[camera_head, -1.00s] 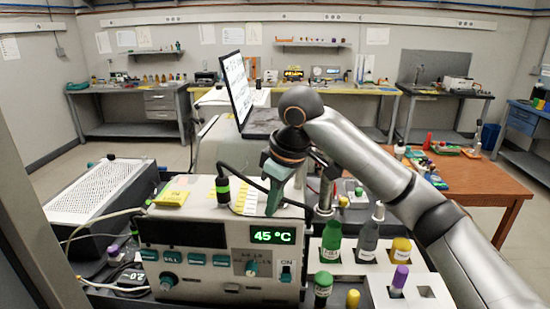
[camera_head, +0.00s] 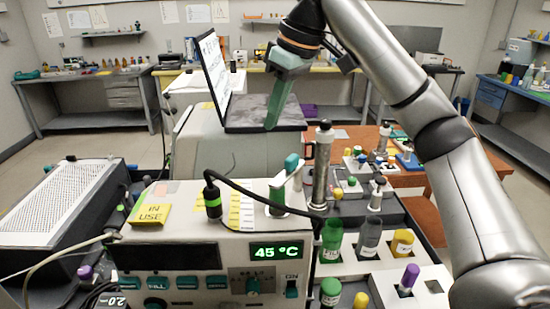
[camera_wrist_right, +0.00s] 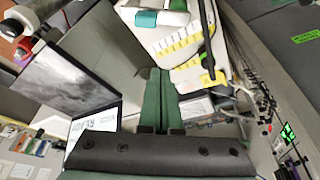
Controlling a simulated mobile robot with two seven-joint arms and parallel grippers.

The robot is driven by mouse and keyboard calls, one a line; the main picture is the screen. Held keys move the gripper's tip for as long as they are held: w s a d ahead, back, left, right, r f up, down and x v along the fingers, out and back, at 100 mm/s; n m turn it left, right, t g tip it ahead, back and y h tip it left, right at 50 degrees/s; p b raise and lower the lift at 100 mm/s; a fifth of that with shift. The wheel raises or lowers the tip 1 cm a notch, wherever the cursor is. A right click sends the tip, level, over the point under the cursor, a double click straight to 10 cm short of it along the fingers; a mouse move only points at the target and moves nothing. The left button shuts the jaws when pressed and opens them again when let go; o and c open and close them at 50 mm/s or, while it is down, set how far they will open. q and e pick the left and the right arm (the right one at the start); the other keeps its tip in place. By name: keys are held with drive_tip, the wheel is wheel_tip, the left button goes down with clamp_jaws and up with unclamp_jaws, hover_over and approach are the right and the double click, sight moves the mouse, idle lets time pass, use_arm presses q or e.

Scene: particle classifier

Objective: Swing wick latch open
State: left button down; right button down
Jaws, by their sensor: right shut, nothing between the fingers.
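A small white lever with a teal knob (camera_head: 291,163), which looks like the wick latch, stands over a green block (camera_head: 277,198) on top of the white machine (camera_head: 165,225). The lever slants up to the right beside a metal post. My right gripper (camera_head: 271,125) points down, shut and empty, above the machine top and apart from the lever. In the right wrist view its green fingers (camera_wrist_right: 160,72) lie together. White and green parts (camera_wrist_right: 160,15) at that view's top are probably the latch. My left gripper is not in view.
A black cable (camera_head: 262,192) arcs from a plug (camera_head: 212,198) across the machine top. A tall metal post (camera_head: 322,165) stands right of the lever. Bottles (camera_head: 368,235) sit in a white rack at right. An open laptop (camera_head: 262,117) stands behind the machine.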

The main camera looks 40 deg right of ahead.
sight(288, 168)
drive_tip(key=b+x, duration=0.2)
drive_tip(key=x, duration=0.7)
drive_tip(key=shift+w+f, duration=0.2)
drive_tip(key=shift+f, duration=0.4)
drive_tip(key=shift+s+d+r, duration=0.1)
drive_tip(key=shift+s+d, duration=0.2)
drive_tip(key=shift+s, duration=0.6)
drive_tip(key=shift+s+d, duration=0.35)
drive_tip(key=shift+s, duration=0.5)
drive_tip(key=shift+s+d, duration=0.1)
